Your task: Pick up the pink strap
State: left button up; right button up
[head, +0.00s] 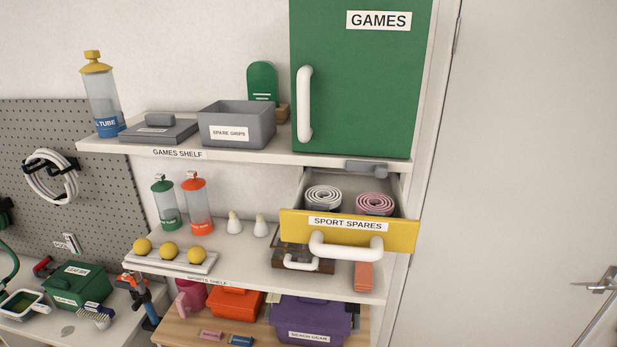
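The pink strap (375,203) is a rolled coil lying in the right part of the open yellow-fronted drawer (292,228), labelled SPORT SPARES. A similar white-and-grey rolled strap (323,198) lies to its left in the same drawer. The upper faces of both rolls show, and the drawer front hides their lower parts. Neither of my grippers shows in the head view.
The upper shelf (200,150) overhangs the drawer's back, with a green GAMES cabinet (360,90) above. A grey block (367,168) sits under the shelf edge. A white handle (345,246) projects from the drawer. A door (530,150) stands at right.

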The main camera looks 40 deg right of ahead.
aim_at(369, 203)
jog(key=i, duration=1)
jog(key=z, duration=2.25)
